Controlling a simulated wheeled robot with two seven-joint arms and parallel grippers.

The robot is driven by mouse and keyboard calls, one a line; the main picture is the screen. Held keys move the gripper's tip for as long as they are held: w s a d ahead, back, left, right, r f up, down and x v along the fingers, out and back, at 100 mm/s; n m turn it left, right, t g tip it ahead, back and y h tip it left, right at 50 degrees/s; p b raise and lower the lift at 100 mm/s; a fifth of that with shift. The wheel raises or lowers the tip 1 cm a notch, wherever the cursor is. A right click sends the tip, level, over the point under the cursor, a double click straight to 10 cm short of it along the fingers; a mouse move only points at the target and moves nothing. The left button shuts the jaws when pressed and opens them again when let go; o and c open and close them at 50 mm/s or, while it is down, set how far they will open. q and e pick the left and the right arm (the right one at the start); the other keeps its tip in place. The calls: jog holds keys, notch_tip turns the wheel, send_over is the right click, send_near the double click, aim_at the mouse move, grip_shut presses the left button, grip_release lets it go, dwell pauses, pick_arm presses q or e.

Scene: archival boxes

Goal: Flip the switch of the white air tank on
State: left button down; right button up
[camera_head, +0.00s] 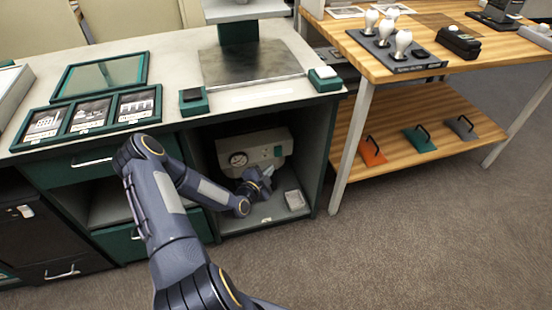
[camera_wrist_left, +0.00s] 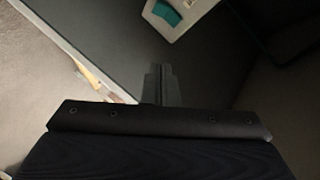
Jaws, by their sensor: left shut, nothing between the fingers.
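The white air tank (camera_head: 255,143) sits inside the open cabinet bay under the counter. Its front has a round gauge (camera_head: 238,159) on the left and a small green switch (camera_head: 278,152) on the right. My left gripper (camera_head: 267,172) is in the bay, in front of and just below the tank's right part. In the left wrist view its fingers (camera_wrist_left: 160,72) are together and empty. A pale body (camera_wrist_left: 182,28) with a teal piece (camera_wrist_left: 167,13), apparently the tank and its switch, shows beyond the fingertips, apart from them. The switch's setting is too small to tell.
A small pale box (camera_head: 295,200) lies on the bay floor, right of my gripper. The counter (camera_head: 165,75) forms the bay's top, and a dark side panel (camera_head: 318,150) bounds it on the right. A wooden table (camera_head: 420,65) stands farther right.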

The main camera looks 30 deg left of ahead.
pick_arm(q)
jog(key=m, duration=0.1)
jog(key=s+m, duration=0.1)
jog(key=m, duration=0.1)
jog(key=f+m, duration=0.1)
jog(key=shift+s+a+m+g, duration=0.25)
jog(key=shift+s+m+g, duration=0.05)
jog(key=shift+w, duration=0.1)
jog(key=b, duration=0.3)
send_near(281, 154)
jog(key=w+d, duration=0.2)
jog(key=w, duration=0.2)
jog(key=shift+w+a+f+b, duration=0.3)
jog(key=shift+w+a+f, duration=0.1)
jog(key=shift+a, duration=0.25)
jog(key=shift+w+a+f+b, duration=0.3)
jog(key=shift+w+a+f, duration=0.1)
jog(key=shift+a, duration=0.2)
